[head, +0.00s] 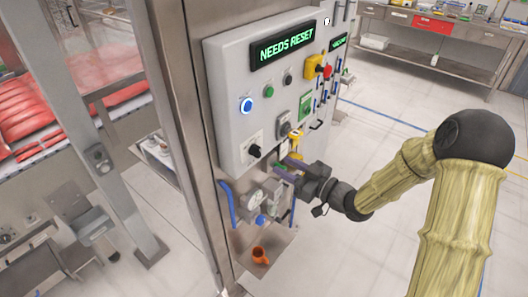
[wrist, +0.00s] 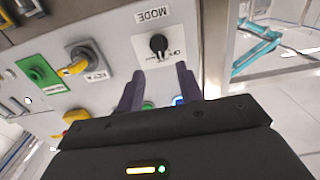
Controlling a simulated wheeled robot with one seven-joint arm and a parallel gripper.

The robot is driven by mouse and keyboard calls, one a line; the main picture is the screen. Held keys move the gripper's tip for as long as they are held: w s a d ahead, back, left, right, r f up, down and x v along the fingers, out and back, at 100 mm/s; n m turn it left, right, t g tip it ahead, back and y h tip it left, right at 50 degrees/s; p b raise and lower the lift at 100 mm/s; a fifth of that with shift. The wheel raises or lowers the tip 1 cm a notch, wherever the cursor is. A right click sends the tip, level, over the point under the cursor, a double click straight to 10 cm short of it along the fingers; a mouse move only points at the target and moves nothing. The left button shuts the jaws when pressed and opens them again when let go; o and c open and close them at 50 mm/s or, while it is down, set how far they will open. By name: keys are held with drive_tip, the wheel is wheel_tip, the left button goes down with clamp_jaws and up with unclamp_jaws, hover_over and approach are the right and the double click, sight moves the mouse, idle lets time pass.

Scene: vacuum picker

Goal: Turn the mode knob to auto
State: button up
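The mode knob (head: 254,150) is a black knob on a white plate, low on the grey panel's left side in the head view. In the wrist view the picture is upside down; the knob (wrist: 158,44) sits beside the MODE label, and its plate lettering is too small to read surely. My gripper (wrist: 159,78) is open, with two purple fingers apart and nothing between them. The knob lies beyond the fingertips, roughly in line with the gap. In the head view my gripper (head: 287,164) is to the right of and below the knob, apart from it.
The display (head: 286,46) reads NEEDS RESET. A blue-lit button (head: 246,105) and a green button (head: 269,91) are above the knob. A yellow key switch (wrist: 80,60) is close beside the knob. A red emergency stop (head: 327,71) is at upper right. An orange mug (head: 260,255) stands below.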

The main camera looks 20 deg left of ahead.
sight(260, 152)
drive_tip(key=p+x, duration=0.1)
drive_tip(key=x, duration=0.7)
drive_tip(key=shift+w+a+p, duration=0.2)
drive_tip(key=shift+p, duration=0.15)
clamp_jaws()
